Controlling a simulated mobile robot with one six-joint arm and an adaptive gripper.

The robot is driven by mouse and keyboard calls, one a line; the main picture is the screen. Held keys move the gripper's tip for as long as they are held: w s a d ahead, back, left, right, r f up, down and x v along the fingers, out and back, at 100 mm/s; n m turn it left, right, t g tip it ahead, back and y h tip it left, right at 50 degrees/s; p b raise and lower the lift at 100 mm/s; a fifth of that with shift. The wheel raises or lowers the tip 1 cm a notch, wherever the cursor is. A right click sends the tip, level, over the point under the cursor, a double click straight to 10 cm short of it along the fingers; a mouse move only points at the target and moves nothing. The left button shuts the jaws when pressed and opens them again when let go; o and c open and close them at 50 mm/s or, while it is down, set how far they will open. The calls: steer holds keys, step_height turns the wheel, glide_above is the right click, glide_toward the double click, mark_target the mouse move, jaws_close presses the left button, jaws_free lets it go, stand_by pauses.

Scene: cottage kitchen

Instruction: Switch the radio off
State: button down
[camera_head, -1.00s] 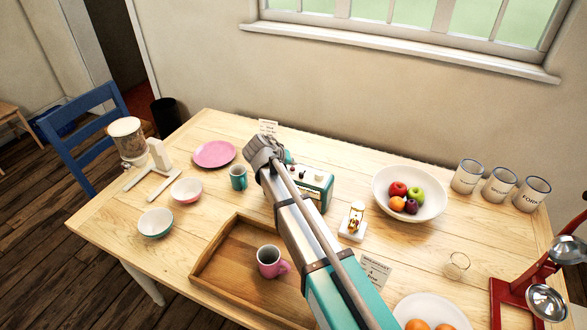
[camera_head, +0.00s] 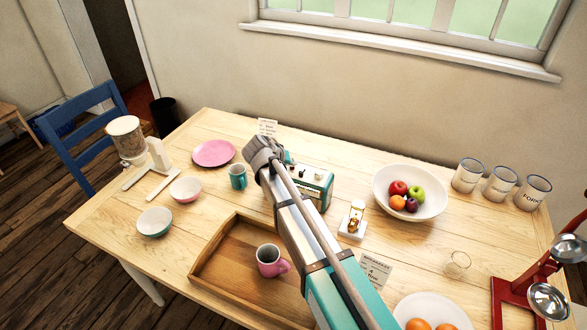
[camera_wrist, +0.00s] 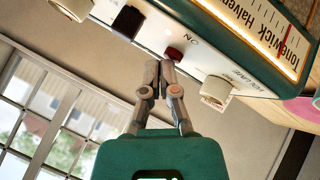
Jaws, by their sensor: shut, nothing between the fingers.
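The teal radio (camera_head: 316,184) with a cream control panel stands on the table, partly hidden behind my arm in the head view. In the wrist view the radio (camera_wrist: 262,48) appears upside down, with a bright dial and a red pointer. Its panel carries a black switch (camera_wrist: 128,21), a small red round part (camera_wrist: 174,53) beside lettering that reads "ON", and cream knobs (camera_wrist: 215,91) on either side. My gripper (camera_wrist: 160,66) is shut and empty, its fingertips close to the red part. I cannot tell whether they touch the panel. The fingertips are hidden in the head view.
A teal mug (camera_head: 238,177) and a pink plate (camera_head: 213,153) stand left of the radio. A small hourglass (camera_head: 355,218) and a fruit bowl (camera_head: 432,208) stand to its right. A wooden tray (camera_head: 205,264) with a pink mug (camera_head: 268,262) lies in front.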

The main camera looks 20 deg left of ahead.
mark_target(292, 168)
steer(key=shift+r, duration=0.1)
stand_by(0.8)
steer(key=shift+r+p, duration=0.3)
steer(key=shift+p, duration=0.2)
steer(key=shift+r, duration=0.1)
step_height(292, 168, up, 6)
steer(key=p, duration=0.6)
stand_by(0.7)
steer(key=d+f+m+g, duration=0.1)
steer(key=d+f+g, duration=0.15)
steer(key=d, duration=1.15)
steer(key=s+d+f+m+g+y, duration=0.1)
steer(key=s+d, duration=0.4)
steer(key=d, duration=0.5)
steer(key=s+d+f+m+g+y, duration=0.1)
steer(key=s+d+g, duration=0.2)
steer(key=s+d, duration=0.3)
steer(key=s+d+f+m+g+y, duration=0.1)
steer(key=s+d, duration=0.4)
steer(key=d, duration=0.8)
steer(key=shift+s+d+f+g+y, duration=0.2)
steer(key=shift+d+g+y, duration=0.1)
steer(key=shift+d+g, duration=0.15)
